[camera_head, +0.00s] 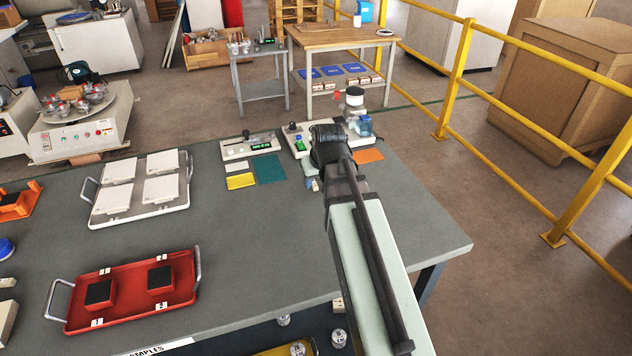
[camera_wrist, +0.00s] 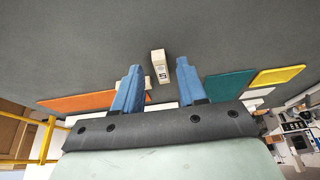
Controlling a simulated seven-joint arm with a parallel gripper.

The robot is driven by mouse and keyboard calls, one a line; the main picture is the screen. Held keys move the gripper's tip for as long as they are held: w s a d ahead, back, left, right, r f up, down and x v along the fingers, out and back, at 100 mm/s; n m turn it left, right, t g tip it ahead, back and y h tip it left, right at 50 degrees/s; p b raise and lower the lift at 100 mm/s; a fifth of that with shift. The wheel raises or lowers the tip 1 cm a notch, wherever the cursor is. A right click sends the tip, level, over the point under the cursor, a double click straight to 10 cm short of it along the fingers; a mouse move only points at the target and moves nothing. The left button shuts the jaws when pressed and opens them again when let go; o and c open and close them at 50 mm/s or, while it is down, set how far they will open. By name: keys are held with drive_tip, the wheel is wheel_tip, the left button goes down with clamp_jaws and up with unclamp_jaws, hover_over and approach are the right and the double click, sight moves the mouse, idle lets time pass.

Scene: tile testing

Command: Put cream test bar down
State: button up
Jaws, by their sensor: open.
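My gripper (camera_wrist: 159,66) is open, with its two blue fingers spread apart in the wrist view. A small cream bar (camera_wrist: 158,60) with dark marking on its face is between the fingertips on the grey bench top (camera_wrist: 90,50). A gap shows on each side of the bar, so neither finger appears to touch it. In the head view my arm reaches over the far right part of the bench, and its wrist hides most of the fingers and the bar.
An orange mat (camera_head: 369,156), a teal mat (camera_head: 269,169) and a yellow mat (camera_head: 240,181) lie near the gripper. Small instruments (camera_head: 250,145) stand along the far edge. A white tray of tiles (camera_head: 140,211) and a red tray (camera_head: 130,313) are left. The bench middle is clear.

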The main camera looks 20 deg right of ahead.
drive_tip(key=v, duration=1)
drive_tip(key=shift+r, duration=0.35)
drive_tip(key=shift+s, duration=0.15)
